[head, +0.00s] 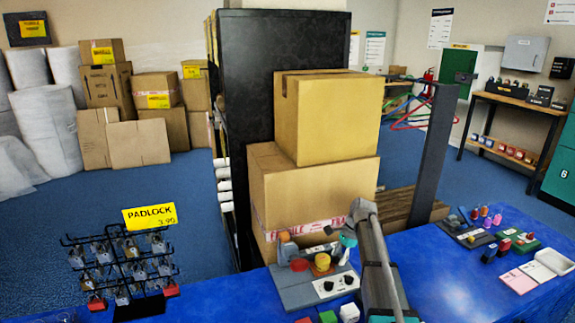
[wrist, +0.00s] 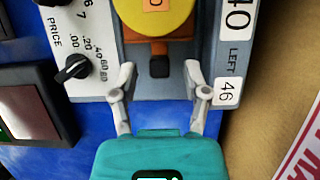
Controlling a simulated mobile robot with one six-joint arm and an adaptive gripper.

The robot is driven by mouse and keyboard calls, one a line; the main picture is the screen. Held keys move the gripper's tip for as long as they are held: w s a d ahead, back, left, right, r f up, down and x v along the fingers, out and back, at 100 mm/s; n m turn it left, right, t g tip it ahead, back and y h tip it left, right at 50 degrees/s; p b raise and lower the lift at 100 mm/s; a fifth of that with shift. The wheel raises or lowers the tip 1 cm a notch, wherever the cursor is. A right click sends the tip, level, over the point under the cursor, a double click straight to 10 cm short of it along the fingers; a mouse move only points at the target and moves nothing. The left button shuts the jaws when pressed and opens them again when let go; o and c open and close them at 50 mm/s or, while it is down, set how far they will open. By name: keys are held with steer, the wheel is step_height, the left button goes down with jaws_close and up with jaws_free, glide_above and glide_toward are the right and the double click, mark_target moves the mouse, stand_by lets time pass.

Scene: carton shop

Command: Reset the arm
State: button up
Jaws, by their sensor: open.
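The fingers point at a grey device (wrist: 228,60) with a yellow round part (wrist: 158,14), a black knob and a price scale. In the head view my arm reaches up from the bottom over the blue counter, and my gripper (head: 338,247) is above the grey device (head: 290,291). I cannot tell the exact gap between fingers and device.
Stacked cartons (head: 325,115) stand just behind the device, in front of a black cabinet (head: 255,80). A padlock rack (head: 125,265) stands at the left. Small coloured items and a grey tray (head: 470,235) lie at the right.

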steer(key=shift+r+p, duration=4.35)
steer(key=shift+r, duration=0.2)
steer(key=shift+r, duration=0.15)
